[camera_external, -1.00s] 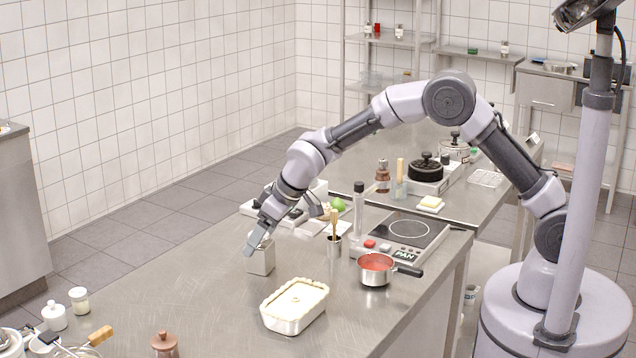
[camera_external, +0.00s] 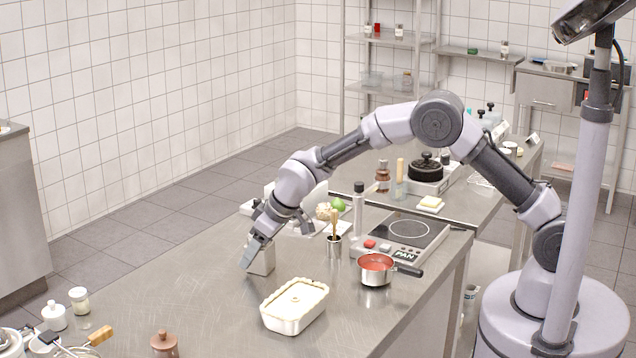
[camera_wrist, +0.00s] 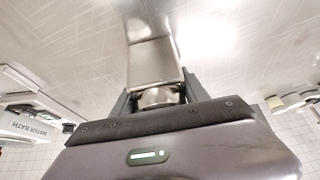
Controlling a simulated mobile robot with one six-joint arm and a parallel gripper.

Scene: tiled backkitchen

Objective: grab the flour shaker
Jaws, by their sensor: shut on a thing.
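The flour shaker (camera_external: 264,262), a square metal can, stands on the steel counter left of the pie dish. My gripper (camera_external: 268,240) reaches down over its upper part, with one finger in front of the can. In the wrist view, the shaker (camera_wrist: 154,64) shows its bright square body and a rounder end close to the palm. My gripper (camera_wrist: 160,98) has a finger on each side of it and is shut on it. The fingers hide part of the can's sides. I see no clear gap under the shaker.
A white pie dish (camera_external: 295,306) stands close on the right, with a red-filled saucepan (camera_external: 376,272) beyond it. A utensil pot (camera_external: 332,246) and a tall bottle (camera_external: 359,212) stand behind. The counter (camera_external: 190,285) is bare to the left.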

